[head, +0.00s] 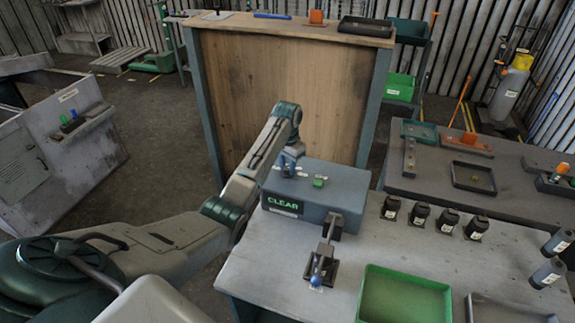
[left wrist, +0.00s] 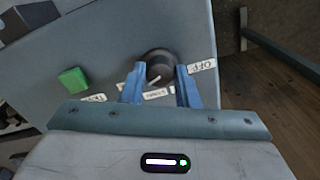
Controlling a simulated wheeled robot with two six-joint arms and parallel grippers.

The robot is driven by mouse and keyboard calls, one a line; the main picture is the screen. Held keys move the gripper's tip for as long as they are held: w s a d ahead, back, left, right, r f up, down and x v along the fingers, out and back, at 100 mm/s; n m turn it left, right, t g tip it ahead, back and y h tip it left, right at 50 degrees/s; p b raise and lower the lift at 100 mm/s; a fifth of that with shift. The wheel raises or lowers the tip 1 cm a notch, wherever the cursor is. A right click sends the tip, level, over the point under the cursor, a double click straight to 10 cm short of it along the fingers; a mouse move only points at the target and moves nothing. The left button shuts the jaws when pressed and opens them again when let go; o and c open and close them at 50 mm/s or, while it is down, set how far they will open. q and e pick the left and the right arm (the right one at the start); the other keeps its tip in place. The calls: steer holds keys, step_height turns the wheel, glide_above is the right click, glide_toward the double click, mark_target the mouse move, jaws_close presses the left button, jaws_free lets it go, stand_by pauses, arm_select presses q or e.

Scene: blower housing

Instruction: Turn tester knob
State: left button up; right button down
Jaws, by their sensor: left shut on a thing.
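The tester (head: 310,192) is a grey-blue box on the near table, with a green "CLEAR" panel on its front. Its dark round knob (left wrist: 160,64) has a pale pointer line and shows in the left wrist view, with an "OFF" label to its right and more labels below it. A green button (left wrist: 73,80) is to the left of the knob. My left gripper (left wrist: 160,82) has its blue fingers on both sides of the knob, shut on it. In the head view my left gripper (head: 289,163) reaches down onto the tester's top and hides the knob. My right gripper is not in view.
A toggle clamp (head: 322,262) stands in front of the tester. Several black cylinders (head: 420,215) stand in a row to its right. A green tray (head: 405,297) lies at the table's front. A wooden-backed bench (head: 285,90) rises behind.

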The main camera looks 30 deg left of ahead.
arm_select(q)
steer(key=shift+n, duration=0.3)
steer(key=n, duration=0.3)
steer(key=shift+n, duration=0.3)
steer(key=n, duration=0.3)
steer(key=shift+n, duration=0.4)
steer(key=n, duration=1.3)
steer(key=shift+n, duration=0.3)
steer(key=n, duration=0.5)
steer(key=shift+n, duration=0.3)
steer(key=o, duration=1)
